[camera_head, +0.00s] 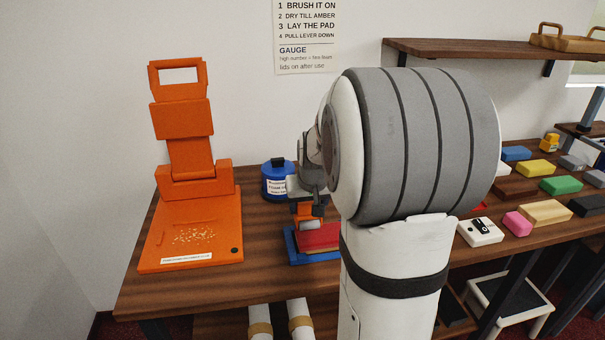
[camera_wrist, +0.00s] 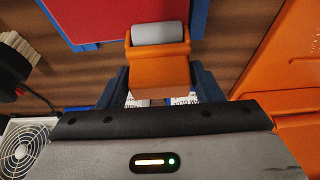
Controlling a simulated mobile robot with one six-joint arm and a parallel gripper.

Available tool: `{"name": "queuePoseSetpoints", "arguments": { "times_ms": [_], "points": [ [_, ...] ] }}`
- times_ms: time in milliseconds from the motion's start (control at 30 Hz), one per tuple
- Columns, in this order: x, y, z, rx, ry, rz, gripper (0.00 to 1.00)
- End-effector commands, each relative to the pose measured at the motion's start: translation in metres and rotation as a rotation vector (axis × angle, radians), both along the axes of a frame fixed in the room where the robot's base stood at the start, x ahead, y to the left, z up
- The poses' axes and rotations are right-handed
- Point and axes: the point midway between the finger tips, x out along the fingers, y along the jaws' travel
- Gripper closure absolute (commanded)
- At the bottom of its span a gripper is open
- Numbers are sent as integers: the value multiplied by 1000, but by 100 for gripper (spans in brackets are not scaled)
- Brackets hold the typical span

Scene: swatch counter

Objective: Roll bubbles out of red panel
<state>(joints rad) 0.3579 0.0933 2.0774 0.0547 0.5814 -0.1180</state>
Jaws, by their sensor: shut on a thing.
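The red panel (camera_head: 325,234) lies flat on a blue base (camera_head: 293,247) on the counter, partly hidden behind my arm. In the wrist view the red panel (camera_wrist: 100,12) is at the top, with a blue edge (camera_wrist: 57,20) around it. My gripper (camera_wrist: 160,88) is shut on the orange handle (camera_wrist: 160,72) of a roller. The roller's grey cylinder (camera_wrist: 159,33) points away from my gripper and overlaps the panel's near right edge in the wrist view. In the head view the cylinder (camera_head: 310,225) is at the panel's left end. I cannot tell whether they touch. No bubbles can be made out.
An orange lever press (camera_head: 190,215) stands left on the wooden counter (camera_head: 150,283). A blue jar (camera_head: 274,182) stands behind my gripper. Right of my arm lie a white device (camera_head: 479,232) and several coloured blocks, including a green one (camera_head: 561,185). A shelf (camera_head: 490,52) hangs above.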

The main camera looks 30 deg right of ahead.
Motion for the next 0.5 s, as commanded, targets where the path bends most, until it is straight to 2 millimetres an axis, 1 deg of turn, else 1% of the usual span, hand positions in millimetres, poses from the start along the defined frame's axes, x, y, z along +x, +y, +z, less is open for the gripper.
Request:
{"name": "queuePoseSetpoints", "arguments": {
  "times_ms": [67,100,167,500],
  "points": [
    [1,1,21,-2,-6,3,69],
    [0,2,27,-1,-4,5,69],
    [1,4,31,-1,-2,9,69],
    [2,8,61,-1,-2,17,69]
  ]
}}
